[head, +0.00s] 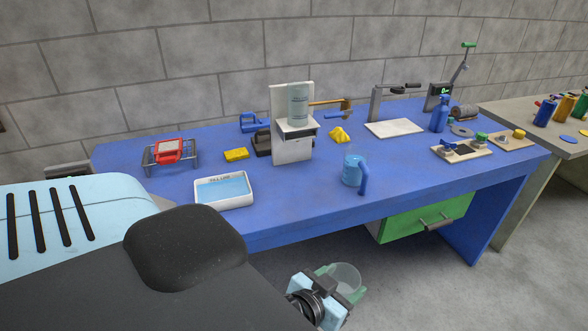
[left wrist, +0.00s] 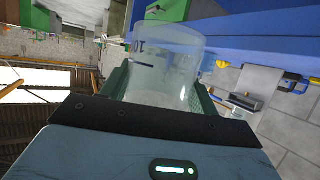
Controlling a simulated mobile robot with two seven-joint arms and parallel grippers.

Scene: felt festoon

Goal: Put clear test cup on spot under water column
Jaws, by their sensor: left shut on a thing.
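My left gripper (head: 340,284) is low in front of the table, below the tabletop's height in the head view. Its green fingers are shut on the clear test cup (head: 346,275). In the left wrist view the transparent cup (left wrist: 168,62) sits between the fingers, with a dark "10" mark on its wall; it looks empty. The water column (head: 298,103) is a clear cylinder on a white stand (head: 292,148) at the middle of the blue table. The spot under it cannot be made out. My right gripper is not in view.
On the blue table (head: 330,210), a white tray of blue liquid (head: 224,190) is left of the stand and a blue jug (head: 353,172) is right of it. A yellow sponge (head: 236,155) lies nearby. A green drawer (head: 425,217) is below the top.

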